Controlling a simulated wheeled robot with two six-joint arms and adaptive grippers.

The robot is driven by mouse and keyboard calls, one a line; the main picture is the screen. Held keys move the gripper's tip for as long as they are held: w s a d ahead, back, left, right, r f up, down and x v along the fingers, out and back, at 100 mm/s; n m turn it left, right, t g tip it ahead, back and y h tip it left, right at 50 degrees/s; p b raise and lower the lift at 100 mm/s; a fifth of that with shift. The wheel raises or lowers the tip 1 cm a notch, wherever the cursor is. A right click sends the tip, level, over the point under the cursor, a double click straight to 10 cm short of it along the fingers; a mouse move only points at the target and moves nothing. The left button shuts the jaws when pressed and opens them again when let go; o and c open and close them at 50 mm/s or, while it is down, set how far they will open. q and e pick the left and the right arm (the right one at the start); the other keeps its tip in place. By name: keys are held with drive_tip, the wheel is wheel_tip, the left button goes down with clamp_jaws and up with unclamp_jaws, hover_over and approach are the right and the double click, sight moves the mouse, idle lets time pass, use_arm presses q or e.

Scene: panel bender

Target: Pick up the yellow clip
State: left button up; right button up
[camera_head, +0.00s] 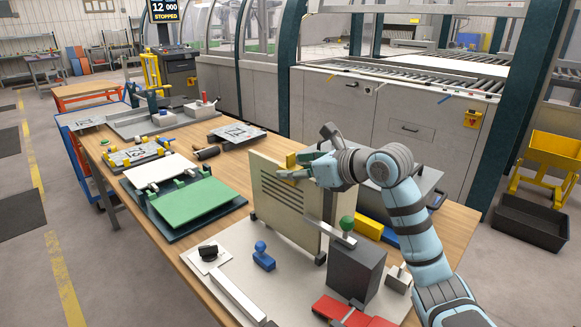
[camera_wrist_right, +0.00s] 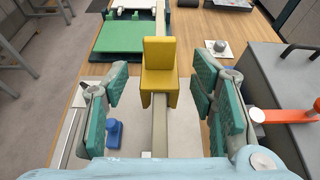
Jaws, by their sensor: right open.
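The yellow clip (camera_head: 292,174) sits on the top edge of an upright beige slotted panel (camera_head: 284,204) in the head view, partly hidden by my right gripper. In the right wrist view the clip (camera_wrist_right: 158,72) straddles the panel's narrow top edge (camera_wrist_right: 159,125), seen from above. My right gripper (camera_head: 314,168) is open at the clip. In the right wrist view its green-padded fingers (camera_wrist_right: 160,92) stand on either side of the clip, with a visible gap on each side. My left gripper is not in view.
A grey block with a green-knobbed lever (camera_head: 347,224), a blue-handled piece (camera_head: 263,257) and red parts (camera_head: 350,312) stand near the panel. A green plate (camera_head: 200,205) lies left of it. A yellow block (camera_head: 367,228) lies right. The bender's roller table (camera_head: 430,80) is behind.

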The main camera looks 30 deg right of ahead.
drive_tip(key=shift+x, duration=1.15)
drive_tip(key=c, duration=1)
drive_tip(key=shift+r, duration=0.1)
